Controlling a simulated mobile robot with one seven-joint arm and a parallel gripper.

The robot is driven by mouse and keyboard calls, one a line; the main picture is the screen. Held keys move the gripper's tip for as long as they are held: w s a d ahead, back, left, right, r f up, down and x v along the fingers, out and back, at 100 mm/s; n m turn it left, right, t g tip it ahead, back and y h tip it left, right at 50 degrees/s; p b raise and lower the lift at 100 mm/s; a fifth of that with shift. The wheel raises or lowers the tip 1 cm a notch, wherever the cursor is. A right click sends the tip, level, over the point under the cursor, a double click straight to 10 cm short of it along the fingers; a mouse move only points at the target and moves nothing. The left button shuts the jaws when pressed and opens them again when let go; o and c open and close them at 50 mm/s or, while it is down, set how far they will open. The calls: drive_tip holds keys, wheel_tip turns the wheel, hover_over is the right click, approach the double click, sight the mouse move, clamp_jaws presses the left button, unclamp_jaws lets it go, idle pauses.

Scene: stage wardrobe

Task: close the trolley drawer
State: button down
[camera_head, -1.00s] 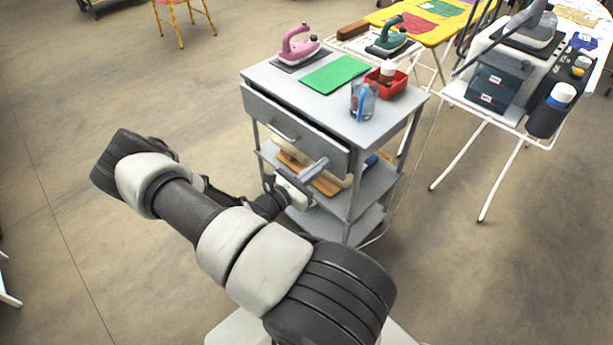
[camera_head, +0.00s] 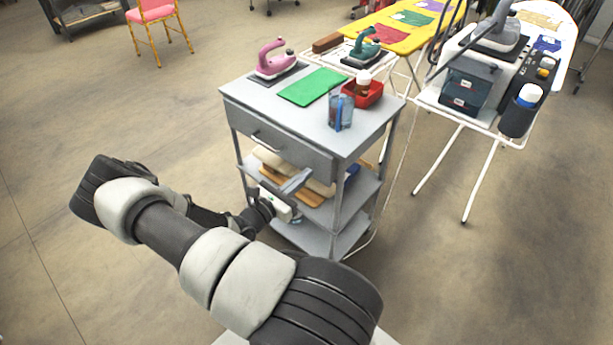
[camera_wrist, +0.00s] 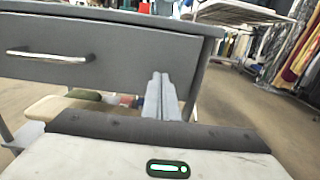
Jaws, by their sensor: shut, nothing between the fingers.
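The grey trolley (camera_head: 345,142) has a drawer under its top. The drawer front (camera_head: 290,138) sits about flush under the top edge, with no clear gap showing in the head view. My gripper (camera_head: 300,179) is shut and empty at the lower right part of the drawer front. In the wrist view its fingers (camera_wrist: 160,97) point at the drawer's right end. I cannot tell whether they touch it.
Folded cloths and boards lie on the shelf below. Ironing boards stand behind and right.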

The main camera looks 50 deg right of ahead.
drive_tip(key=a+p, duration=0.1)
drive_tip(key=a, duration=1.1)
drive_tip(key=shift+s+a, duration=0.25)
drive_tip(key=s+a+r+m+t+y, duration=0.25)
drive_tip(key=a+r+m+y, duration=0.45)
drive_tip(key=r, duration=0.5)
drive_tip(key=s+a+r+m+t+y, duration=0.1)
drive_tip(key=s+a+r+m+y, duration=0.35)
drive_tip(key=a+r, duration=0.6)
drive_tip(key=s+a+r+m+t+y, duration=0.25)
drive_tip(key=a+r+m+y, duration=0.4)
drive_tip(key=r, duration=0.65)
wheel_tip(320, 180, up, 19)
drive_tip(key=g+p, duration=0.1)
drive_tip(key=p, duration=1.8)
drive_tip(key=shift+s, duration=0.4)
drive_tip(key=shift+d+r, duration=0.1)
drive_tip(key=shift+d, duration=0.1)
